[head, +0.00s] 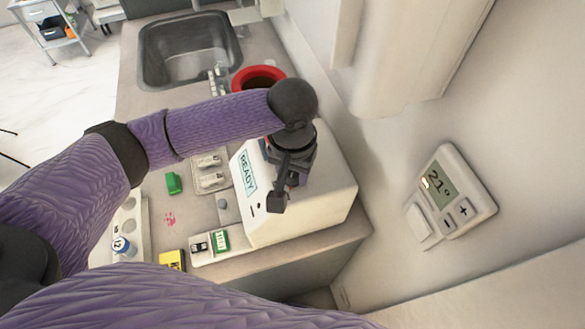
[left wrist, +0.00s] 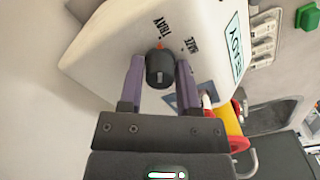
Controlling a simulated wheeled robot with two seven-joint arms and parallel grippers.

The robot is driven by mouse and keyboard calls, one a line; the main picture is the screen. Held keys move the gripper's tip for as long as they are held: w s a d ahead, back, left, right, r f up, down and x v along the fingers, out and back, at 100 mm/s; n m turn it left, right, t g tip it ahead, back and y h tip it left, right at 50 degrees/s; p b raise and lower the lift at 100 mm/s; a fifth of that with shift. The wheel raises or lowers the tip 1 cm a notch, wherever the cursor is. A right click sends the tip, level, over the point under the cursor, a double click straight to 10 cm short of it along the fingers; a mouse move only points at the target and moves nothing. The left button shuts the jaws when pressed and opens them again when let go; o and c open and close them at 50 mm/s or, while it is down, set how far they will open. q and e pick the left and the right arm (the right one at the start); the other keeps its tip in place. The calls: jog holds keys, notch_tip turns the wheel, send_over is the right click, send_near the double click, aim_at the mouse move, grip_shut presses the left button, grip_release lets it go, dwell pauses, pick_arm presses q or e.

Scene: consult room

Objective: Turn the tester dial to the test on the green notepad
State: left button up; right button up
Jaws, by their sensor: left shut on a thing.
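The white tester (head: 325,205) stands on the counter, with a READY display on its sloping face. In the left wrist view its black dial (left wrist: 160,72) has an orange mark at its upper edge, with two dark labels near it that I cannot read surely. My left gripper (head: 292,180) is over the tester; in the left wrist view its fingers (left wrist: 160,62) are on both sides of the dial, shut on it. A small green pad (head: 220,240) with a pale face lies at the tester's front corner; its writing is too small to read. My right gripper is not in view.
A red-rimmed bin (head: 258,78) and a sink (head: 190,50) are behind the tester. A green block (head: 173,183), a yellow pad (head: 172,260) and a white rack (head: 128,215) lie to its left. A thermostat (head: 450,192) is on the wall at right.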

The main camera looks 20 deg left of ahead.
pick_arm(q)
grip_shut()
jog(key=shift+r+m+p, duration=0.1)
jog(key=shift+m+p, duration=0.2)
jog(key=shift+p, duration=0.25)
jog(key=m+p, duration=0.5)
jog(key=p, duration=0.1)
jog(key=shift+r+m+p, duration=0.15)
jog(key=shift+m+p, duration=0.15)
jog(key=m+p, duration=0.2)
jog(key=m, duration=0.1)
jog(key=shift+m, duration=0.3)
jog(key=m+p, duration=0.1)
jog(key=m, duration=0.1)
jog(key=shift+m+p, duration=0.3)
jog(key=shift+m, duration=0.1)
jog(key=m, duration=0.1)
jog(key=m+p, duration=0.1)
jog(key=m, duration=0.1)
jog(key=shift+f+m, duration=0.2)
jog(key=shift+m, duration=0.1)
jog(key=m, duration=0.3)
jog(key=shift+m+p, duration=0.3)
jog(key=shift+m, duration=2.1)
